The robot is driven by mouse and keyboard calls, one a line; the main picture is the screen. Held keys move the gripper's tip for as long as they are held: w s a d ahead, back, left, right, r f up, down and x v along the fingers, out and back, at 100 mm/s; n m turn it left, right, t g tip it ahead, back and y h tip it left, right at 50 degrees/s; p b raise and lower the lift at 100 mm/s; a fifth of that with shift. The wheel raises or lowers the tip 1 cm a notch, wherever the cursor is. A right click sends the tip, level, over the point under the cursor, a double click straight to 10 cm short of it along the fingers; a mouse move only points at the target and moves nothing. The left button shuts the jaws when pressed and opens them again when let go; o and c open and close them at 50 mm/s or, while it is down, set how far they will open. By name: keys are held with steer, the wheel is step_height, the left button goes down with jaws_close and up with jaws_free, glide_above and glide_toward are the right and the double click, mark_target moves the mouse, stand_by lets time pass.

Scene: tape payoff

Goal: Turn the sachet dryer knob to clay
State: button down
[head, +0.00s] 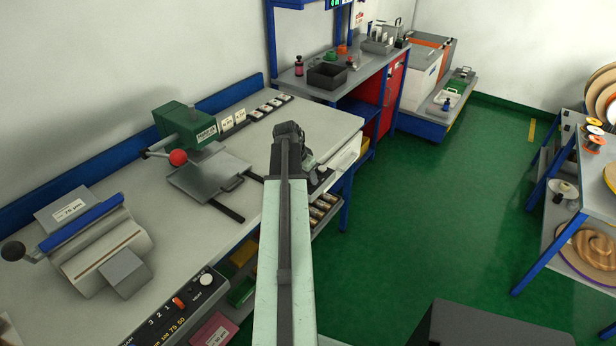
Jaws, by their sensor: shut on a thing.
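My arm reaches up the middle of the head view, and my gripper (289,135) is at its far end, over the right end of the grey workbench. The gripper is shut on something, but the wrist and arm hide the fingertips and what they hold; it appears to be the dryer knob. A small grey-green device (309,163) shows just right of the gripper, partly hidden by it, and may be the sachet dryer. Its knob and dial markings cannot be made out.
A green press with a red ball handle (178,157) and a blue-edged roller device (95,240) stand left on the workbench (225,245). A numbered control strip (180,305) lies along its front. Green floor (430,220) between is clear.

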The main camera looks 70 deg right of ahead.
steer(key=n+t, duration=0.1)
steer(key=n, duration=0.1)
steer(key=n+t, duration=0.1)
steer(key=n, duration=0.2)
steer(key=shift+s+n, duration=0.2)
steer(key=shift+n, duration=0.1)
steer(key=n+t, duration=0.2)
steer(key=n, duration=0.2)
steer(key=shift+n, duration=0.4)
steer(key=c, duration=0.9)
jaws_free()
steer(key=p+v, duration=0.7)
steer(key=v, duration=0.1)
steer(key=shift+s, duration=0.1)
